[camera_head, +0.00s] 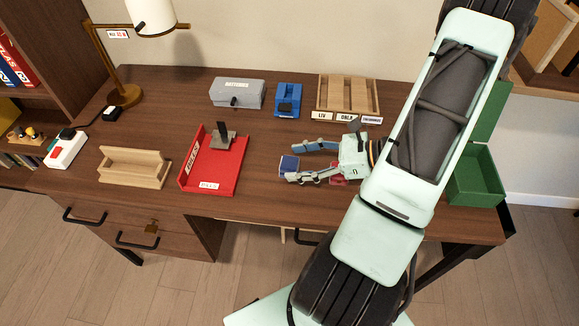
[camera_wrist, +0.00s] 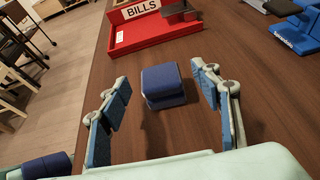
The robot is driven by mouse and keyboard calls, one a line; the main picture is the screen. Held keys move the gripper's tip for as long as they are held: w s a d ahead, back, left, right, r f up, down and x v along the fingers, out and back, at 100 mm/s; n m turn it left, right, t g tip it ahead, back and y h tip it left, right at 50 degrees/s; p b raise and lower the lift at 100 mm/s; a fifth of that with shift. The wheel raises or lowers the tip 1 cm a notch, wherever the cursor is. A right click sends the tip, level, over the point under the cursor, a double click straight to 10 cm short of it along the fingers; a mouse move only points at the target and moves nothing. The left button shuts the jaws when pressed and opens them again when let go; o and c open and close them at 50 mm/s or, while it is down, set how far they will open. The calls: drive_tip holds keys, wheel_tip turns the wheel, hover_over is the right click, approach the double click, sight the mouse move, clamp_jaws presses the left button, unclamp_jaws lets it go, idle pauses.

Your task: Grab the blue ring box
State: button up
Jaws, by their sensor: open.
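The blue ring box (camera_head: 288,164) is a small dark blue cube on the brown desk. In the wrist view the blue ring box (camera_wrist: 164,86) sits upright, ahead of and between the two finger pads. My gripper (camera_head: 296,161) is open and comes in from the right, low over the desk. In the wrist view my gripper (camera_wrist: 160,85) has its fingers spread on either side of the box, with gaps on both sides. Whether the fingertips reach past the box is hard to tell.
A red BILLS tray (camera_head: 208,185) lies left of the box. A blue stapler-like object (camera_head: 288,100), a grey BATTERIES box (camera_head: 238,93) and a wooden divided tray (camera_head: 347,88) stand at the back. A green box (camera_head: 474,178) is at right. Bare desk lies between the red tray and the ring box.

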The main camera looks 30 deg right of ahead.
drive_tip(key=shift+w+a+f, duration=0.25)
drive_tip(key=shift+w+a, duration=0.05)
drive_tip(key=shift+a, duration=0.15)
drive_tip(key=c, duration=1.2)
drive_tip(key=shift+c, duration=0.3)
drive_tip(key=shift+r, duration=0.15)
